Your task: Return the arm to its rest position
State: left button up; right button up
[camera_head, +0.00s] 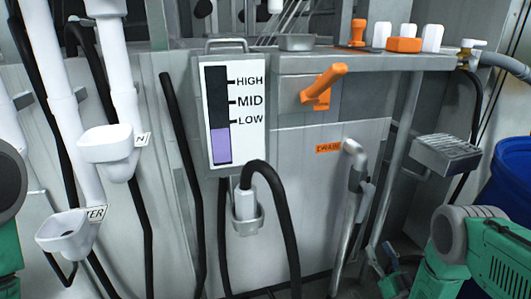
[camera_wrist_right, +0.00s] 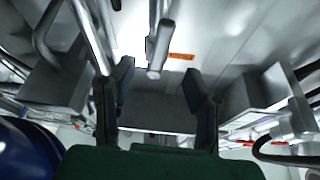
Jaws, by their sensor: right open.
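My right arm comes in at the lower right of the head view, with a grey joint and green links. Its right gripper (camera_head: 390,262) is small and partly hidden there, low in front of the machine, to the right of the drain pipe (camera_head: 354,185). In the right wrist view my right gripper (camera_wrist_right: 158,85) shows two dark fingers spread wide apart with nothing held between them. Part of my left arm shows at the left edge of the head view; its gripper is out of the picture.
The machine has an orange lever (camera_head: 322,84), a level gauge (camera_head: 222,115) with purple in its lower part, and a grey plug with a black hose (camera_head: 275,190). White funnels (camera_head: 107,145) stand left.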

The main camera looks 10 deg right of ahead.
jog(key=s+a+f+g, duration=0.1)
jog(key=a+f+g, duration=0.5)
jog(key=a, duration=0.2)
jog(key=s+a+f+g, duration=0.1)
jog(key=s+a+g, duration=0.25)
jog(key=s, duration=0.25)
jog(key=s+a+f+n+g, duration=0.1)
jog(key=s+a+g, duration=0.1)
jog(key=s+g, duration=0.35)
jog(key=s+a+f+g, duration=0.2)
jog(key=s+a, duration=0.1)
jog(key=s, duration=0.5)
jog(key=s+r+n+g, duration=0.1)
jog(key=s+r+g, duration=0.3)
jog(key=s, duration=0.8)
notch_tip(320, 180, up, 15)
jog(key=p, duration=1.5)
jog(key=shift+s+d+g, duration=0.2)
jog(key=shift+d+g, duration=0.15)
jog(key=shift+g, duration=0.05)
